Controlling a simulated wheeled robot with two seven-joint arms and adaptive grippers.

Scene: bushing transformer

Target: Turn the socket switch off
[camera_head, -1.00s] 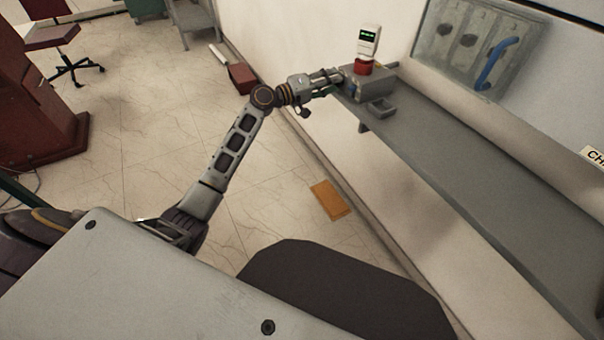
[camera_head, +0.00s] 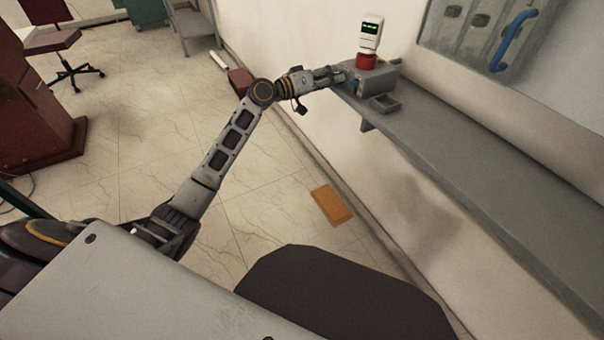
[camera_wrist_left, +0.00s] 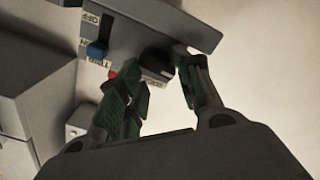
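A grey socket box (camera_head: 378,78) sits at the far end of the grey wall shelf. In the left wrist view its panel (camera_wrist_left: 122,32) carries a black rotary knob (camera_wrist_left: 157,64), a blue part (camera_wrist_left: 96,51) and a small red part (camera_wrist_left: 112,74). Printed labels show, one reading OFF. My left gripper (camera_head: 341,74) is at the box's left side. In the wrist view its two green-padded fingers (camera_wrist_left: 160,80) are spread, with the knob between their tips. I cannot tell whether they touch it. My right gripper is out of view.
A wall panel with a blue handle (camera_head: 514,40) is above. An orange-brown slab (camera_head: 331,205) lies on the floor.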

